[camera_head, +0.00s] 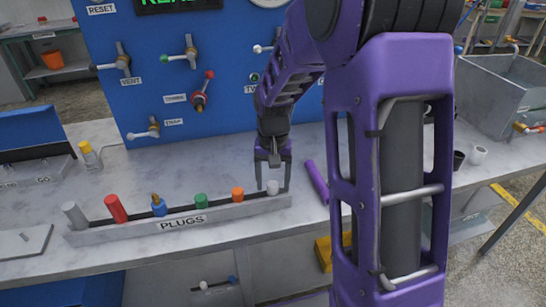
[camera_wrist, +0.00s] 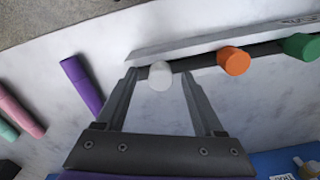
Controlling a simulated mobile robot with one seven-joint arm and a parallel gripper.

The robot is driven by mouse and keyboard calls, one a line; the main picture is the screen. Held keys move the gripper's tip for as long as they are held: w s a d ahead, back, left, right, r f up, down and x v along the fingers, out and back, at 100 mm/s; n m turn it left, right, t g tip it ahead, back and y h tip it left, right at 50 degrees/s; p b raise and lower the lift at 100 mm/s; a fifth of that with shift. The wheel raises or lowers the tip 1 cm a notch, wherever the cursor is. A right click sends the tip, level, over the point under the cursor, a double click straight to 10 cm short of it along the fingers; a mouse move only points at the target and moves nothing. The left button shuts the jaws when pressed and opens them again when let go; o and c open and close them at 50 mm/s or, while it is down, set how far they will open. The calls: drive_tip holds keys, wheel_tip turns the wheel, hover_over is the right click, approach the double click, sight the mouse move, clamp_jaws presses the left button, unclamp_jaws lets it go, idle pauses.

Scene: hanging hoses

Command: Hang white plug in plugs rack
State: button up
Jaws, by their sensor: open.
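The white plug (camera_head: 272,187) sits upright at the right end of the plugs rack (camera_head: 180,232), a long grey holder labelled PLUGS on the bench. In the wrist view the white plug (camera_wrist: 160,76) shows between the two fingers, nearer the left one. My gripper (camera_head: 273,178) is open and points down over the rack's right end; its fingers (camera_wrist: 163,80) stand on either side of the plug, and I cannot tell whether either touches it.
Orange (camera_head: 237,194), green (camera_head: 201,201), blue-topped (camera_head: 158,205), red (camera_head: 116,209) and grey (camera_head: 75,215) plugs stand along the rack to the left. A purple cylinder (camera_head: 317,181) lies right of the rack. A blue valve panel (camera_head: 150,90) rises behind. Clear bench lies between panel and rack.

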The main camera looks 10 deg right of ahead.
sight(273, 184)
wheel_tip(273, 184, up, 16)
drive_tip(key=p, duration=0.2)
drive_tip(key=shift+r, duration=0.25)
